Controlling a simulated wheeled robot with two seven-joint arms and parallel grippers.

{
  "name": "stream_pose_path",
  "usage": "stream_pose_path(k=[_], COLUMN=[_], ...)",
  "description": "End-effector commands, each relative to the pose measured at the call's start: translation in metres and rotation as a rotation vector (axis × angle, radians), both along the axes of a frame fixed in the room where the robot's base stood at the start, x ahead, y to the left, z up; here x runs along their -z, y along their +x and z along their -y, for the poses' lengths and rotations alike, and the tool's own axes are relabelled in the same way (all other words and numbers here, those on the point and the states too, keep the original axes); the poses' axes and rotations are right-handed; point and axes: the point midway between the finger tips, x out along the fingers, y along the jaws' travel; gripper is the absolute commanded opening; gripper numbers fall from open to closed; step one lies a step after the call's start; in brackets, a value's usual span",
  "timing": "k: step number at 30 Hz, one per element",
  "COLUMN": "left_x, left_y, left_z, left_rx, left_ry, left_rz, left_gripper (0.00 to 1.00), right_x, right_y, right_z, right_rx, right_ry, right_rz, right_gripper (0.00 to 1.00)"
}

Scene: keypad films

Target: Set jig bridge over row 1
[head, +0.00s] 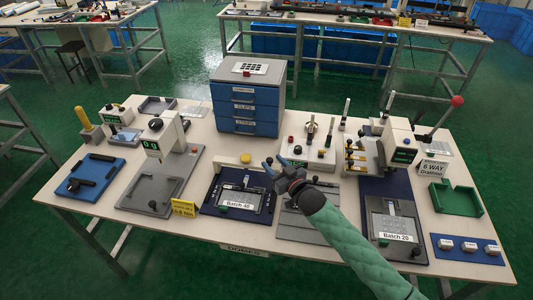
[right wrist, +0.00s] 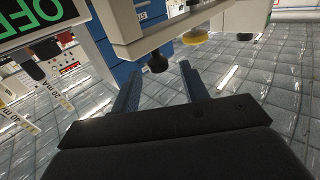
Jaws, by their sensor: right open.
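My right gripper (head: 275,166) is open, with its blue fingers spread, above the middle of the bench. In the right wrist view its fingers (right wrist: 160,75) are apart, and a black knob (right wrist: 157,62) shows between or beyond them; I see no contact. Just left of the gripper is a dark blue fixture (head: 211,205) with a grey plate marked "Batch 40" (head: 238,205). A grey ribbed plate (head: 296,224) lies partly hidden under my right arm. I cannot tell which part is the jig bridge or which row is row 1. My left gripper is out of view.
A blue drawer cabinet (head: 248,100) stands behind. A "Batch 20" fixture (head: 395,228) and a green tray (head: 455,198) are on the right. A grey press-like station (head: 160,180) and a blue tray (head: 90,178) are on the left. Little bench is bare.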

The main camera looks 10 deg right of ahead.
Motion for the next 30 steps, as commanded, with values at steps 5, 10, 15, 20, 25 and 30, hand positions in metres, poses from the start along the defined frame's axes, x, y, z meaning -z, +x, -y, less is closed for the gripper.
stream_pose_path(k=[5,10,15,20,25,30], left_x=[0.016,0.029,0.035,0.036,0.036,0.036], left_y=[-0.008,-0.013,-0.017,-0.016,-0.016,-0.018], left_z=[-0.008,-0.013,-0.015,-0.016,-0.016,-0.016], left_rx=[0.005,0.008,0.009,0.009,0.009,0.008], left_ry=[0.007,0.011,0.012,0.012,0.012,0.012], left_rz=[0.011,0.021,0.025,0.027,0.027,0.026], left_gripper=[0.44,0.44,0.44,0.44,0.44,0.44], right_x=[-0.003,-0.001,-0.001,0.000,0.000,0.000], right_y=[0.022,0.036,0.042,0.043,0.043,0.043], right_z=[-0.011,-0.018,-0.022,-0.022,-0.022,-0.022], right_rx=[0.000,0.001,0.000,0.000,0.000,0.000], right_ry=[0.000,0.001,0.000,0.000,0.000,0.000], right_rz=[-0.001,-0.002,-0.001,-0.001,-0.001,-0.001], right_gripper=[0.45,0.45,0.45,0.45,0.35,0.01])
